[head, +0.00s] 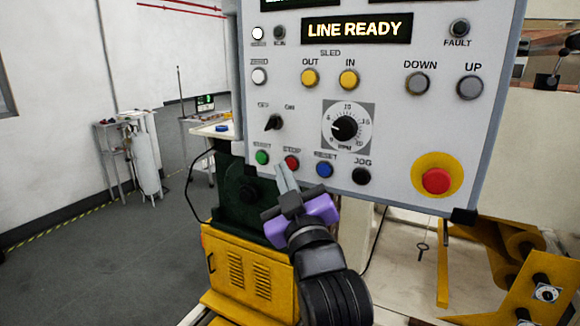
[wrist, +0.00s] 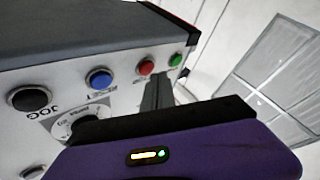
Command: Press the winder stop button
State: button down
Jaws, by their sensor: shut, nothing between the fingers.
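The red stop button (head: 291,162) is in the bottom row of the control panel (head: 400,130), between the green button (head: 262,157) and the blue button (head: 324,169). In the wrist view, the closed fingers (wrist: 157,88) point toward the panel just beside the red button (wrist: 146,67). I cannot tell whether they touch the panel.
A black JOG button (head: 361,175) ends the row on the right. A large red emergency button on a yellow disc (head: 436,181) is at the panel's lower right. The RPM dial (head: 346,127) sits above the row. The display (head: 357,28) reads LINE READY. Open floor lies left.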

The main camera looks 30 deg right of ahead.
jog(key=shift+s+a, duration=0.1)
jog(key=s+a+b, duration=0.1)
jog(key=a, duration=0.1)
jog(key=s+a+b, duration=0.1)
jog(key=s+a, duration=0.1)
dwell(0.7)
dwell(2.2)
jog(key=s+a+r+t+y, duration=0.1)
jog(key=s+a+t+y, duration=0.2)
jog(key=s+f+n+g+y, duration=0.2)
jog(key=s+f+y, duration=0.2)
jog(key=s+f, duration=0.8)
jog(key=s+d+f+m+g+h, duration=0.1)
jog(key=s+d+f+m+g, duration=0.1)
jog(key=s+f, duration=0.8)
jog(key=s+d+f+m+g+h, duration=0.2)
jog(key=s+f+g, duration=0.3)
jog(key=s+f, duration=0.6)
jog(key=s+m, duration=0.1)
jog(key=s, duration=0.4)
jog(key=shift+s+f, duration=0.3)
jog(key=shift+s, duration=0.05)
